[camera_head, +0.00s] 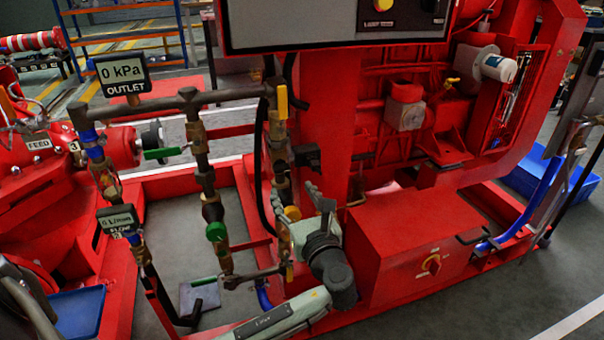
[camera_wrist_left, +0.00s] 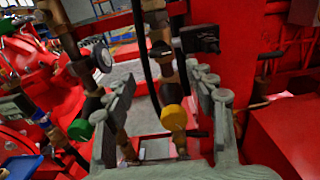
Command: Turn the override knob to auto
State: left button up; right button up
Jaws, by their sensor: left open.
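I cannot make out which control is the override knob. A grey control panel (camera_head: 300,22) is cut off by the top edge of the head view. It shows a yellow round control (camera_head: 382,5) and a dark one (camera_head: 431,6). My left gripper (camera_head: 298,200) is open, with its fingers pointing up in front of the pipework, left of the red box. In the left wrist view its fingers (camera_wrist_left: 150,78) stand apart, with a yellow round part (camera_wrist_left: 173,118) visible between them. My right gripper is out of view.
Vertical pipes with valves (camera_head: 205,185) stand left of my left gripper. An outlet gauge (camera_head: 122,73) and a flow gauge (camera_head: 117,220) are farther left. The red box (camera_head: 390,290) is right of the gripper. Open floor (camera_head: 520,300) lies at the lower right.

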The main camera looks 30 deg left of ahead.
aim_at(283, 171)
pick_arm(q)
jog(key=x, duration=0.7)
jog(key=shift+r, duration=0.3)
jog(key=shift+w+a, duration=0.25)
jog(key=shift+w, duration=0.05)
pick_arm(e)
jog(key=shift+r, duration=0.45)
pick_arm(q)
jog(key=shift+c, duration=0.6)
jog(key=c, duration=1)
jog(key=shift+c, duration=0.2)
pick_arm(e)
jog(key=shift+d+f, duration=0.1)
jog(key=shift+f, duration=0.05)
